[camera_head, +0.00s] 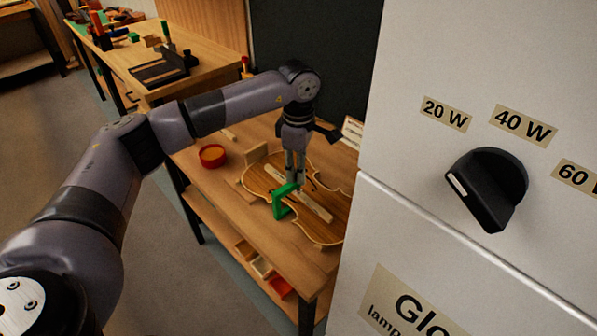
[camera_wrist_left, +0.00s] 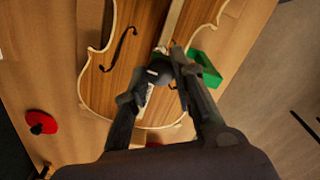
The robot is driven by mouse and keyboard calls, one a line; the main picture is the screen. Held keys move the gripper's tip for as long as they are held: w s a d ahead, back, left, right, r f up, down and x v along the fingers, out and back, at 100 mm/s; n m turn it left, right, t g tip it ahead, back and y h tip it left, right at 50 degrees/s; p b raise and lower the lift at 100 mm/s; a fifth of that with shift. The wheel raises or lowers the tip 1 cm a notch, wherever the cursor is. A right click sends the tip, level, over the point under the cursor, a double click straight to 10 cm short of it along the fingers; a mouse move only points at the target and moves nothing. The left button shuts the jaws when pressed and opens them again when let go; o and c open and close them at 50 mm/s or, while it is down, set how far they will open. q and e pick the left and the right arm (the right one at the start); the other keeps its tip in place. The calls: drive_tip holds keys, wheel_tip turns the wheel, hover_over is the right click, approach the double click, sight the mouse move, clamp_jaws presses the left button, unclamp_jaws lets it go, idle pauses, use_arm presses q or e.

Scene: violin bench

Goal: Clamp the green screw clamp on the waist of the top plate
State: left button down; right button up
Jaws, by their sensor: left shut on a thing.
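The violin top plate (camera_head: 327,229), with its f-holes and pale edge, lies flat on the bench. The green screw clamp (camera_head: 281,207) is at the plate's near left edge, around the waist. It shows in the wrist view (camera_wrist_left: 207,70) beside the plate's edge, right of the fingers. My left gripper (camera_head: 294,181) points down from above and is shut on the clamp's upper part. In the wrist view its fingers (camera_wrist_left: 163,75) close around a dark piece over the plate. Whether the clamp's jaw touches the plate is hidden. My right gripper is not in view.
A red bowl (camera_head: 212,156) stands on the bench left of the plate. A large pale cabinet (camera_head: 440,190) with a black knob (camera_head: 489,187) fills the right side. Small trays sit on the lower shelf (camera_head: 262,267). Another bench (camera_head: 200,72) with tools stands behind.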

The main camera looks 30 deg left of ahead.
use_arm(q)
drive_tip(key=shift+m, duration=0.6)
drive_tip(key=c, duration=1.3)
unclamp_jaws()
drive_tip(key=shift+c, duration=0.2)
wheel_tip(320, 180, up, 12)
